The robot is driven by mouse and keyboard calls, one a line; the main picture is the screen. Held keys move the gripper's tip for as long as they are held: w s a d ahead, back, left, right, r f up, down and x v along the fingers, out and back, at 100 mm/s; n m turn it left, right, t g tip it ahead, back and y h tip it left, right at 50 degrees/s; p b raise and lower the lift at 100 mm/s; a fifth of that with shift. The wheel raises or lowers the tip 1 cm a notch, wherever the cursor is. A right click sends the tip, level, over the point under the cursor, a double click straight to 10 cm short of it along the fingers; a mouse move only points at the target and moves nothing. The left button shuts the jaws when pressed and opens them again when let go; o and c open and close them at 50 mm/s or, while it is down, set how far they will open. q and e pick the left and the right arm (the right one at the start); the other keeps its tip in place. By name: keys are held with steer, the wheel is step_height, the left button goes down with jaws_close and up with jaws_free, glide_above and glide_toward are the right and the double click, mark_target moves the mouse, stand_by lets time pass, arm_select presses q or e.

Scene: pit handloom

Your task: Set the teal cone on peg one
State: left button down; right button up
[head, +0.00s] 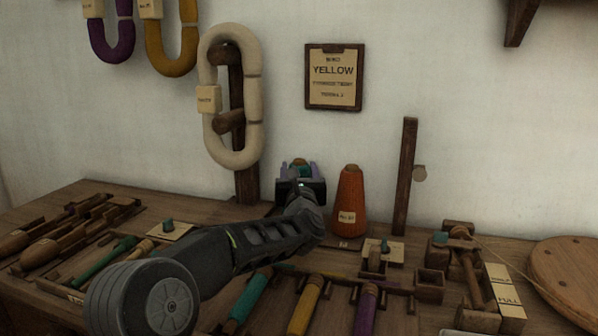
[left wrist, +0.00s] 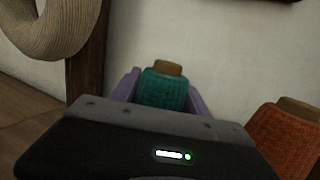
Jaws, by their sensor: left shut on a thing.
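The teal cone (left wrist: 165,90) sits between the purple fingers of my left gripper (left wrist: 166,88) in the left wrist view, with its brown tip showing on top. The gripper is shut on it. The cone's lower part is hidden by the gripper body. Peg one cannot be made out; my gripper and arm cover that spot. My right gripper is not in view.
The orange cone (head: 349,205) stands upright close on the right, also in the left wrist view (left wrist: 285,140). A cream yarn hank (head: 216,95) hangs on a wooden post behind left. A thin upright post (head: 405,175) stands farther right. Coloured bobbins (head: 307,305) lie in front.

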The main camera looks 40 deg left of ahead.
arm_select(q)
steer(key=shift+c, duration=0.7)
jaws_free()
steer(key=shift+r+p, duration=2)
steer(key=shift+r, duration=2.05)
